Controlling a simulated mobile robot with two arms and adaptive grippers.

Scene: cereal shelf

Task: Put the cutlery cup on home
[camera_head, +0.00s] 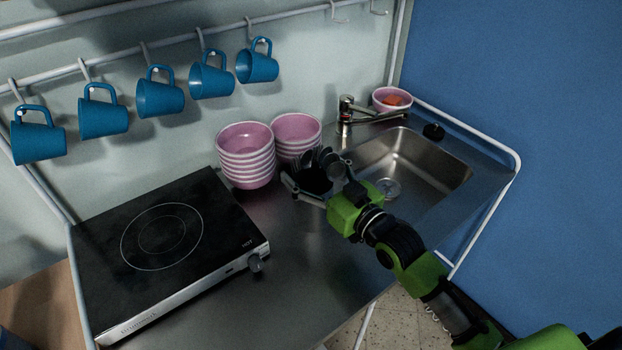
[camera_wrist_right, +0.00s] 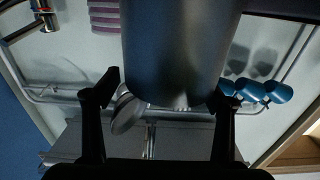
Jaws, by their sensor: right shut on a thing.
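The cutlery cup (camera_head: 314,182) is a dark cup with several spoon heads (camera_head: 328,158) sticking out of its top. It is beside the pink bowls, left of the sink. My right gripper (camera_head: 311,186) is shut around it, one finger on each side. In the right wrist view the cup (camera_wrist_right: 175,55) is a large grey cylinder between the fingers (camera_wrist_right: 168,88), and one spoon head (camera_wrist_right: 127,112) shows past its rim. I cannot tell whether the cup touches the counter. No spot marked as home can be made out. My left gripper is not in view.
Two stacks of pink bowls (camera_head: 246,160) stand close behind the cup. The sink (camera_head: 440,165) with its tap (camera_head: 346,115) is to the right. A black hotplate (camera_head: 165,245) is at the left. Blue mugs (camera_head: 160,98) hang from the rail. The front counter (camera_head: 300,270) is clear.

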